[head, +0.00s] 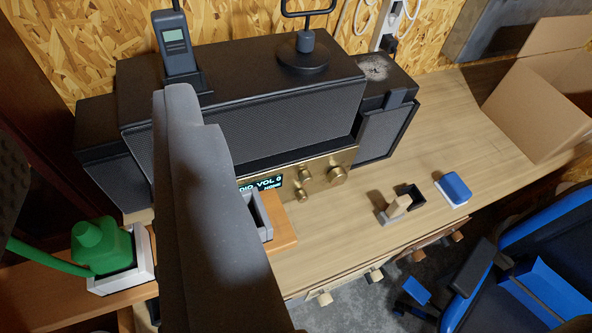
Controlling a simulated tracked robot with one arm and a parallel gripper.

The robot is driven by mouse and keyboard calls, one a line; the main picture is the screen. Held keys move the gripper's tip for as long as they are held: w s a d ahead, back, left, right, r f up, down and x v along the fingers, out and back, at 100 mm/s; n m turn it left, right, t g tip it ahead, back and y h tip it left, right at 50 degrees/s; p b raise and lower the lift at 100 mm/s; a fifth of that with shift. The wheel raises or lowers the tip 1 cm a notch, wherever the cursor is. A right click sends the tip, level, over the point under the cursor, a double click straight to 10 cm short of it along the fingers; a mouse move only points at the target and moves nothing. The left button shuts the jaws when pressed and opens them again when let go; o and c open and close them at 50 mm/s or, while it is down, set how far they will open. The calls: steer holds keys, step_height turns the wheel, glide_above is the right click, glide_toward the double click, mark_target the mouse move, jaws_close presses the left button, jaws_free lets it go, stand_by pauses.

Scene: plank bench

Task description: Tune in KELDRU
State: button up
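A wide black radio (270,115) stands on the plank bench against the back wall. Its brass front panel (318,166) carries several round knobs; the largest knob (337,176) is at the right, with smaller knobs (304,174) to its left. A lit display (268,184) reads "VOL 0" with smaller text below; its left part is hidden. My gripper (178,96) shows as a long grey shape rising across the left of the view, in front of the radio. I see no gap between fingertips and nothing held. I cannot tell whether it touches the radio.
A handset (175,48) and a round black stand (302,52) sit on the radio. A green watering can (100,245) is at left. A cardboard box (535,105) and blue chair (545,260) are farther right.

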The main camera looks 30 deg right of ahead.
mark_target(307, 183)
steer(key=shift+d, duration=0.2)
steer(key=shift+o, duration=1.1)
steer(key=shift+d, duration=0.1)
steer(key=w+d+f+h+b, duration=0.2)
steer(key=w+d+f, duration=0.3)
steer(key=d+f, duration=0.45)
steer(key=w+d+f+h+b, duration=0.1)
steer(key=w+d+f+h, duration=0.1)
steer(key=w+d+f, duration=0.55)
steer(key=s+d+f+t+y+b, duration=0.1)
steer(key=s+d+f+y+b, duration=0.1)
steer(key=f, duration=1.2)
steer(key=s+d+f+t+y+b, duration=0.2)
steer(key=f, duration=1.1)
steer(key=w, duration=0.8)
steer(key=w+p, duration=0.1)
steer(key=w, duration=0.4)
steer(key=shift+a+f, duration=0.25)
steer(key=shift+a, duration=0.1)
